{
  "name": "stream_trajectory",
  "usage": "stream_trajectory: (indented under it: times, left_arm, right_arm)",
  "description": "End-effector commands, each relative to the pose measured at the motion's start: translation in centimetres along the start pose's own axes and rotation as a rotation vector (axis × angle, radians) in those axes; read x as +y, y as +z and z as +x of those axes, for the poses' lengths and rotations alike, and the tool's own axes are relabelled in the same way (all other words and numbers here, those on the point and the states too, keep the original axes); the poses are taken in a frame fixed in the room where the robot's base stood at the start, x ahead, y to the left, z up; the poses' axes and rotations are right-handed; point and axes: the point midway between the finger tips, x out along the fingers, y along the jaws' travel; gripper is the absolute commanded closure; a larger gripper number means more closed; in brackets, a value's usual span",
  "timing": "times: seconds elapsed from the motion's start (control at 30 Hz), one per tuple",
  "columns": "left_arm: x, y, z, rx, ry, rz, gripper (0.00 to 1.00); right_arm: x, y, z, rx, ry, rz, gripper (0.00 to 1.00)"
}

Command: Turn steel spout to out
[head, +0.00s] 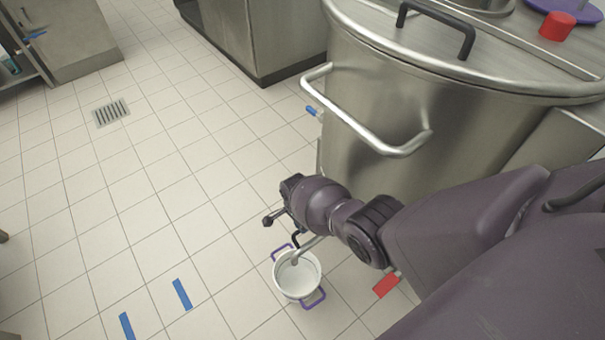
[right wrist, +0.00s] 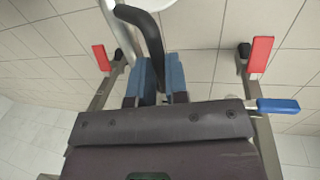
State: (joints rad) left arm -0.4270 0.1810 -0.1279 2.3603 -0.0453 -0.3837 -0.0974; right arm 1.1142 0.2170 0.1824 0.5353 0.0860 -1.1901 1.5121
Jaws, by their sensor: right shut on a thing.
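The steel spout (head: 307,246) comes out low from beside my right arm and ends over a white pot (head: 315,287) with purple handles on the floor. A black handle (head: 296,238) sits on the spout. It also shows in the right wrist view (right wrist: 151,38) as a bent black bar. My right gripper (right wrist: 160,80) has blue fingertips and is shut on this black handle. In the head view my right arm hides part of the spout and the grip itself. My left gripper is in neither view.
A large steel vat (head: 400,100) with a side bar handle (head: 370,128) stands above and behind my right arm. Red-marked metal legs (right wrist: 103,58) flank the gripper, with a blue-ended lever (right wrist: 278,106) to its right. Tiled floor at left is open, with blue floor marks (head: 182,294).

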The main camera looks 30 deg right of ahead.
Motion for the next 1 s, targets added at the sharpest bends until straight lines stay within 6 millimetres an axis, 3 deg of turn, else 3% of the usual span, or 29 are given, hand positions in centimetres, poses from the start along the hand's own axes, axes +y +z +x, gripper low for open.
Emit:
stream_trajectory:
  times: [0.23,0.27,0.4,0.77,1.0]
  left_arm:
    - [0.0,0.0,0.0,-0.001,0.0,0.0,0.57]
    - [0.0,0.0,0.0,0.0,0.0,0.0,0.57]
    - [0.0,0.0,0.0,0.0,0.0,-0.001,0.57]
    - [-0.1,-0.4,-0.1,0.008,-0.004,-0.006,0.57]
    - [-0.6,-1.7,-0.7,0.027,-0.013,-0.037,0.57]
  right_arm:
    - [-0.1,-0.1,0.0,-0.002,-0.005,0.009,1.0]
    - [-0.1,-0.1,0.0,-0.002,-0.005,0.009,0.82]
    - [-0.1,-0.1,-0.1,-0.001,-0.004,0.006,0.61]
    - [-0.2,-0.1,-0.7,-0.001,-0.006,0.003,0.6]
    - [-0.5,-0.1,-4.9,-0.001,-0.018,0.004,0.6]
